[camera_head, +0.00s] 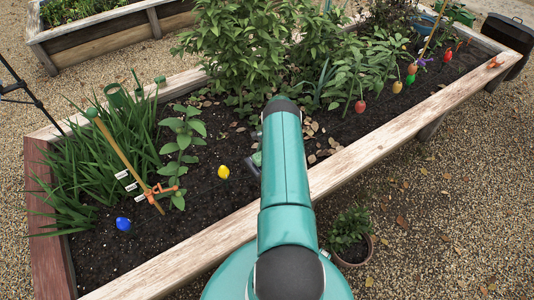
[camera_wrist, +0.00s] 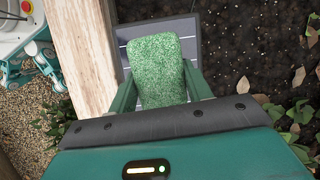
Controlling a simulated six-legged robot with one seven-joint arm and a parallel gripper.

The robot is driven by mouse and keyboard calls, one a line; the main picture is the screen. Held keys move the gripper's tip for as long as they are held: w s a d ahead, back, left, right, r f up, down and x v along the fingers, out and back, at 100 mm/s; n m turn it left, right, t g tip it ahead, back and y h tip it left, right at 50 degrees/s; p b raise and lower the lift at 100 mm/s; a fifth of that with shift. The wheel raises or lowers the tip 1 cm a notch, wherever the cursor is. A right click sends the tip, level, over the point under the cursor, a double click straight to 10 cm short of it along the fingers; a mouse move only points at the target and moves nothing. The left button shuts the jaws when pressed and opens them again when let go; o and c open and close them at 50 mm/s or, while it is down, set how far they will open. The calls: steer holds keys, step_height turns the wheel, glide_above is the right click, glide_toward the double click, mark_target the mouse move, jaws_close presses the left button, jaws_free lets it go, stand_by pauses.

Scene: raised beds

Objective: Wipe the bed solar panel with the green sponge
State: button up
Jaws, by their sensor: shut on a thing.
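The green sponge (camera_wrist: 158,72) is a speckled block, held between the two fingers of my gripper (camera_wrist: 160,82) in the wrist view. The solar panel (camera_wrist: 158,25) is a dark blue-grey plate with thin pale lines, beside the wooden bed edge. The sponge covers much of the panel in this view, and I cannot tell whether they touch. In the head view my arm hides the sponge and the panel.
The wooden rim (camera_head: 372,144) of the raised bed runs diagonally past my arm. Leafy plants (camera_head: 240,55) stand behind. A potted plant (camera_head: 350,232) stands on the gravel.

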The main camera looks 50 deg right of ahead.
mark_target(250, 168)
steer(key=shift+w+a+f, duration=0.1)
steer(key=shift+w+a, duration=0.2)
steer(key=shift+a, duration=0.65)
steer(key=shift+w+a+f, duration=0.1)
steer(key=shift+w+a, duration=0.15)
steer(key=shift+a, duration=0.75)
steer(key=shift+w+a+f, duration=0.1)
steer(key=shift+w+a, duration=0.2)
steer(key=shift+a, duration=0.65)
steer(key=shift+r, duration=0.1)
steer(key=shift+d+r, duration=0.1)
steer(key=shift+r, duration=2.85)
steer(key=shift+r, duration=1.5)
